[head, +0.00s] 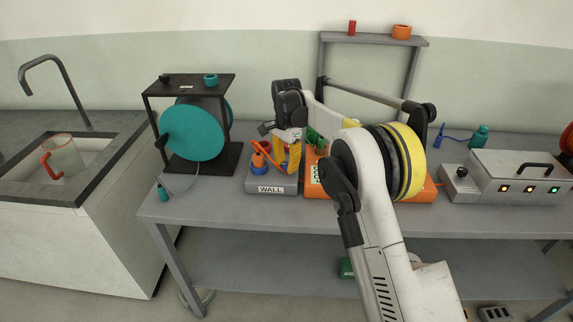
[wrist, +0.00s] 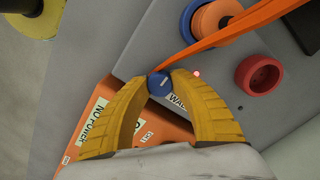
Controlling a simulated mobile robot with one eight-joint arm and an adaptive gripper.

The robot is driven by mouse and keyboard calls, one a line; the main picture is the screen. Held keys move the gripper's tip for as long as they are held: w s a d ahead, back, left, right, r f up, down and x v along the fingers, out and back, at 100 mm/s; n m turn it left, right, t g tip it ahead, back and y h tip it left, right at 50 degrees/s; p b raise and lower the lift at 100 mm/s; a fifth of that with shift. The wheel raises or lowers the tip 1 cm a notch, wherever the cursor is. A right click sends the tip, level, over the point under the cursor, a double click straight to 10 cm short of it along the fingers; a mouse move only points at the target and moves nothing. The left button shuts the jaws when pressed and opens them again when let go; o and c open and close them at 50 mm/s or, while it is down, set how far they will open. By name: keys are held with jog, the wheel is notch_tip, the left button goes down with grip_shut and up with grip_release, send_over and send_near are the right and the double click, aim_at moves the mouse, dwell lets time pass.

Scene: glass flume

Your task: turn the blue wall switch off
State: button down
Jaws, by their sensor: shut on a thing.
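The blue wall switch (wrist: 160,84) is a small round knob with a pale mark on its face. It is on the grey WALL box (head: 270,189), beside its label. My gripper (wrist: 161,79) has its two yellow fingertips closed on either side of the knob, touching it. In the head view my gripper (head: 290,158) reaches down over the WALL box and hides the knob. A small red light (wrist: 197,73) glows right by the knob. The mark's exact setting is hard to read.
An orange box (wrist: 89,136) with a NO POWER label stands beside the WALL box. An orange strap-like piece (wrist: 235,28) runs from a blue-and-orange plug (wrist: 207,20) close to my fingers. A red round socket (wrist: 259,75) is to the right. A teal reel (head: 190,133) stands left.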

jog(key=n+p, duration=0.3)
jog(key=n, duration=0.1)
jog(key=shift+r, duration=0.15)
jog(key=n+p, duration=0.2)
jog(key=n, duration=0.2)
jog(key=shift+n, duration=0.3)
jog(key=n+p, duration=0.1)
jog(key=n, duration=0.3)
jog(key=shift+n, duration=0.3)
jog(key=n+p, duration=0.1)
jog(key=n, duration=0.3)
jog(key=shift+n, duration=0.3)
jog(key=c, duration=1.1)
grip_release()
